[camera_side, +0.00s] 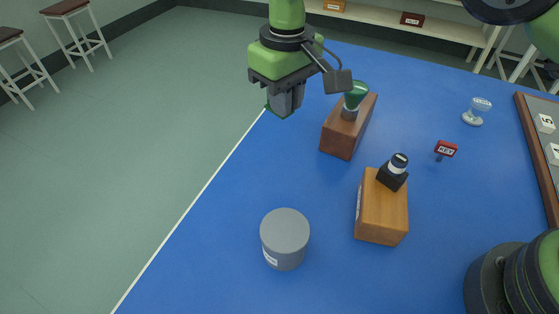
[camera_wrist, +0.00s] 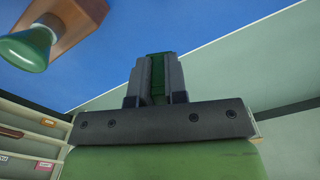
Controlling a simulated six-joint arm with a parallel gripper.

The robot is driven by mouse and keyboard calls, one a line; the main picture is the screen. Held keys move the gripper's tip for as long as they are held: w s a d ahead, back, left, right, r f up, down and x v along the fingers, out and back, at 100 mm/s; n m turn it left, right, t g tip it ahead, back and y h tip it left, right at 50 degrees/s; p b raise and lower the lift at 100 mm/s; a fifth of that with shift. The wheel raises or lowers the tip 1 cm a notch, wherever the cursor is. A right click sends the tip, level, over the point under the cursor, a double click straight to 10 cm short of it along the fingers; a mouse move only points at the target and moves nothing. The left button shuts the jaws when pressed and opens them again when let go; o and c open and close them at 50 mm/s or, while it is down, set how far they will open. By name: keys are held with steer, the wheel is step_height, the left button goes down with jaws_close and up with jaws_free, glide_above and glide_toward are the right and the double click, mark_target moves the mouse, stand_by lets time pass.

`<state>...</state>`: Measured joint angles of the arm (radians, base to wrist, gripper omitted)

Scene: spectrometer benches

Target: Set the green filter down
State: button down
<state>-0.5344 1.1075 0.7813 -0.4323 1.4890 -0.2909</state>
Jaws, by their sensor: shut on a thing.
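My gripper (camera_side: 287,103) is at the far left edge of the blue table in the side view. It is shut on the green filter (camera_wrist: 157,76), which shows as a dark green strip between the two fingers in the wrist view. In the side view only a little green (camera_side: 270,107) shows around the fingertips; the fingers hide most of it. The held filter appears to be above the table's edge line, but I cannot tell how high.
A dark wooden block (camera_side: 340,140) with a green-topped piece (camera_side: 356,93) stands right of my gripper. Nearer are a lighter block (camera_side: 382,213) with a black-capped piece and a grey cylinder (camera_side: 285,236).

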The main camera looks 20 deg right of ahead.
mark_target(284, 167)
step_height(284, 167, down, 13)
steer(key=shift+r, duration=0.1)
stand_by(0.3)
steer(key=c, duration=1.1)
jaws_free()
steer(key=shift+f, duration=0.2)
steer(key=shift+c, duration=0.2)
steer(key=shift+r, duration=0.15)
step_height(284, 167, up, 12)
steer(key=shift+r, duration=0.1)
